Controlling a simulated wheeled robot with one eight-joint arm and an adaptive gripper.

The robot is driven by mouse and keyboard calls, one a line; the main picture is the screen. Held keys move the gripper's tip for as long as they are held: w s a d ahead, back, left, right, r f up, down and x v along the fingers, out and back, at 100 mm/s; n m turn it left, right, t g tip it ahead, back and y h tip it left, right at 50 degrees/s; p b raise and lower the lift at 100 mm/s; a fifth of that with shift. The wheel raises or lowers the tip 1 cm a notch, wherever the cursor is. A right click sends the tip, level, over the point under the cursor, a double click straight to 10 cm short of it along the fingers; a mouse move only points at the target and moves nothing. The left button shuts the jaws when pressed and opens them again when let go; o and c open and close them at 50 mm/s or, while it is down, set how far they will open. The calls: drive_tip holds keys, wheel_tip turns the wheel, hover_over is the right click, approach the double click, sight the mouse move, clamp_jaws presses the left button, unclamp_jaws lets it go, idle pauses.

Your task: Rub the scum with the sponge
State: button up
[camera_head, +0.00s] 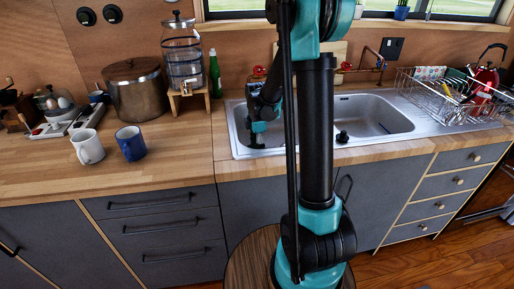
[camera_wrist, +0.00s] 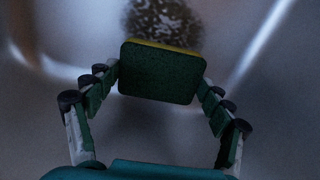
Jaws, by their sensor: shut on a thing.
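In the wrist view, a sponge (camera_wrist: 160,73) with a dark green face and a yellow edge sits between the fingertips of my gripper (camera_wrist: 160,82). My gripper is shut on its two sides. A dark speckled patch of scum (camera_wrist: 165,20) lies on the metal sink floor just beyond the sponge, partly hidden by it. I cannot tell whether the sponge touches the sink floor. In the head view, my gripper (camera_head: 257,138) reaches down into the left part of the steel sink (camera_head: 375,112). The sponge and scum are not visible there.
A white mug (camera_head: 87,147) and a blue mug (camera_head: 131,143) stand on the wooden counter left of the sink. A glass dispenser (camera_head: 183,55), a green bottle (camera_head: 214,75) and a metal pot (camera_head: 136,88) stand behind. A dish rack (camera_head: 450,95) with a red kettle (camera_head: 484,84) is at the right.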

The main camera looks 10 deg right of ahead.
drive_tip(key=shift+f, duration=0.4)
drive_tip(key=shift+d, duration=0.1)
